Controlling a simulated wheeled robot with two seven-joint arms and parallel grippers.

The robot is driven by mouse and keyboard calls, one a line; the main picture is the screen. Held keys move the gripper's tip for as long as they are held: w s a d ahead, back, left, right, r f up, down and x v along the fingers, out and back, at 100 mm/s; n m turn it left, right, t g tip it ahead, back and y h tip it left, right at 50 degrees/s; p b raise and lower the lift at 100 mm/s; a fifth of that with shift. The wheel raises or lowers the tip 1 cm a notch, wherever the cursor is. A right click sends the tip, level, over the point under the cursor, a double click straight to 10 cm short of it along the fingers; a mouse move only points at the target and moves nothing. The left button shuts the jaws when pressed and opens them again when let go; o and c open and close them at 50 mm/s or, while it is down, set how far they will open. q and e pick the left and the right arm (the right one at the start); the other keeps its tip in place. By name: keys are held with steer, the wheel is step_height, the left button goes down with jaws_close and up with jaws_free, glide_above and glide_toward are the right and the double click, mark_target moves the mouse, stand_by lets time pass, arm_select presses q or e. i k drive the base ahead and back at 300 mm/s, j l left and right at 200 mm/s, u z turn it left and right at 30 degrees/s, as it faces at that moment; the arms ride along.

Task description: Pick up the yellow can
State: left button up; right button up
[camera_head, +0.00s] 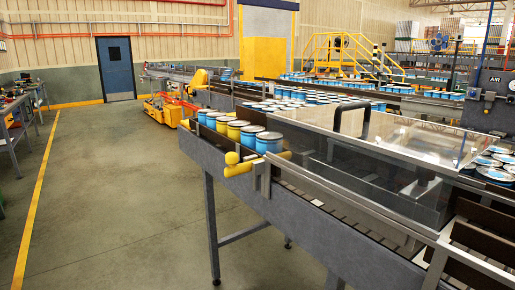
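Two cans in the middle of the row look yellow: one yellow can (222,126) and a nearer yellow can (236,132). A blue can (269,145) stands at the near end of the row, and another blue can (202,118) at the far end. The cans stand close together and partly hide one another. Neither of my grippers is in view.
A clear cover with a black handle (352,110) sits over the conveyor right of the cans. A yellow rounded fitting (238,166) sticks out at the conveyor's near side. The floor (120,200) on the left is clear.

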mark_target(221, 127)
steer(key=u, duration=0.15)
steer(key=i+j+z, duration=0.15)
steer(key=i+j, duration=0.5)
steer(key=i, duration=0.15)
